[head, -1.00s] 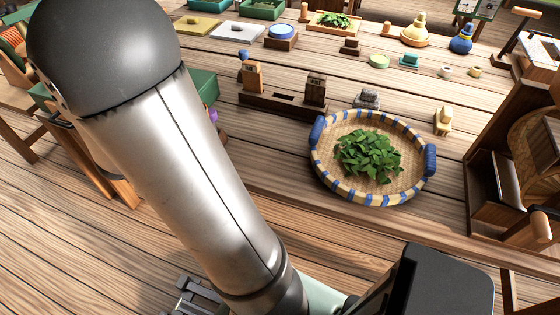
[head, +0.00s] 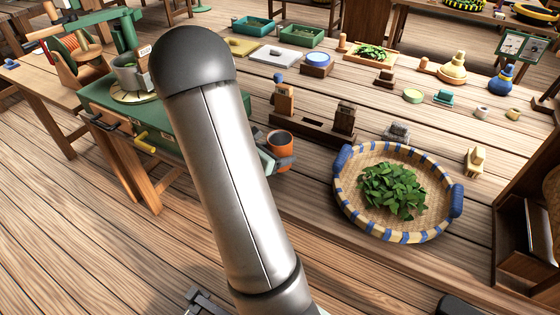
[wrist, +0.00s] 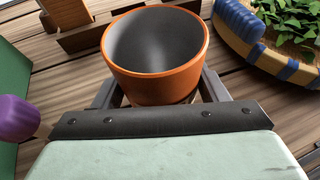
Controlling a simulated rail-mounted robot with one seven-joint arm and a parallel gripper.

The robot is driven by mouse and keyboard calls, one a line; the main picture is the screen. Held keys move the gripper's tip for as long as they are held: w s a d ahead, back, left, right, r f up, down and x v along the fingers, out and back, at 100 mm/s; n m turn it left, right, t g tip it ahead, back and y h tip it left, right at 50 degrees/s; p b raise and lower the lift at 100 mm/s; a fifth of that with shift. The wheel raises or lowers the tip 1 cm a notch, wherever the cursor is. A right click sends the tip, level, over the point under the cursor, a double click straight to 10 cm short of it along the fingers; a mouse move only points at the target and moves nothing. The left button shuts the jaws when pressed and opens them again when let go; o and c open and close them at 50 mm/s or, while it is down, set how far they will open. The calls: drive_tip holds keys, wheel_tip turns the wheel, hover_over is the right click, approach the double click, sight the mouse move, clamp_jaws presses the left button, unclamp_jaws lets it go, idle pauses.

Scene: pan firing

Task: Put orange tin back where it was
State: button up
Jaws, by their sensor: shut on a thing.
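The orange tin (head: 280,148) is an open-topped cup with a grey inside, upright. In the wrist view the tin (wrist: 157,62) sits between the fingers of my gripper (wrist: 155,95), which is shut on it. In the head view my gripper (head: 280,165) shows beside my arm, at the left part of the wooden table near its front edge. My arm hides part of the gripper. I cannot tell whether the tin's base touches the table.
A wooden rack (head: 310,128) stands just behind the tin. A round basket of green leaves (head: 345,205) is to its right. A green-topped bench (head: 170,125) is to the left. A purple knob (wrist: 18,118) shows at the left in the wrist view. Bare table lies between tin and basket.

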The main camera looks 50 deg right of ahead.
drive_tip(key=shift+d+f, duration=0.2)
drive_tip(key=shift+f, duration=0.05)
drive_tip(key=shift+s+d+f, duration=0.1)
drive_tip(key=shift+d+f, duration=0.1)
drive_tip(key=shift+f, duration=1.55)
drive_tip(key=shift+f+b, duration=0.2)
drive_tip(key=shift+b, duration=0.1)
drive_tip(key=o, duration=1.1)
drive_tip(key=shift+c, duration=0.2)
drive_tip(key=shift+r, duration=0.1)
